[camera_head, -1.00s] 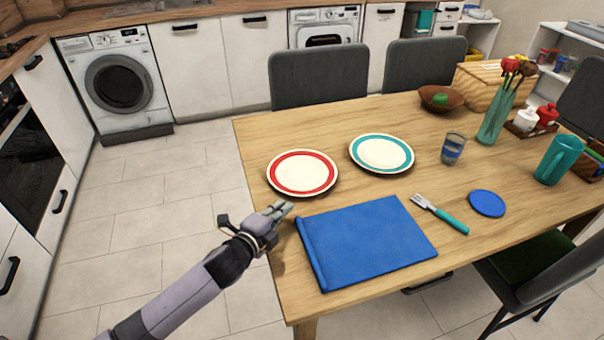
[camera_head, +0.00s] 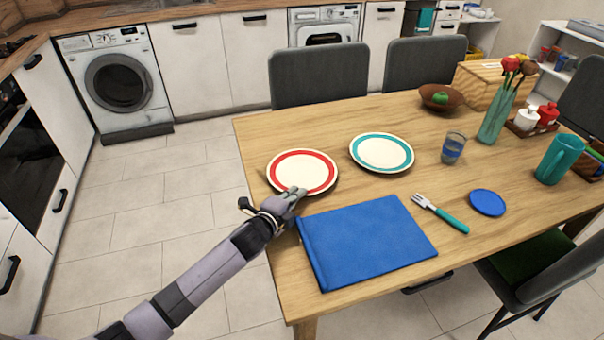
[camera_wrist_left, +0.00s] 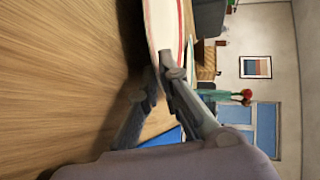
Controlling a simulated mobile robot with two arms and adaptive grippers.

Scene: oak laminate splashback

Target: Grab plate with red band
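The plate with the red band (camera_head: 303,170) lies on the left part of the wooden table, near its left edge. My left gripper (camera_head: 296,192) is at the plate's near rim, reaching in from the left. In the left wrist view the plate (camera_wrist_left: 162,30) is seen nearly edge-on. The left gripper's fingers (camera_wrist_left: 155,82) stand apart there, one on each side of the near rim. I cannot tell whether they touch it. My right gripper is not in view.
A plate with a teal band (camera_head: 382,153) lies just right of the red-banded one. A folded blue cloth (camera_head: 365,243) lies close below the gripper. A fork (camera_head: 440,214), a blue coaster (camera_head: 487,203) and a glass (camera_head: 453,148) are further right. The table (camera_head: 260,135) is bare at the far left.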

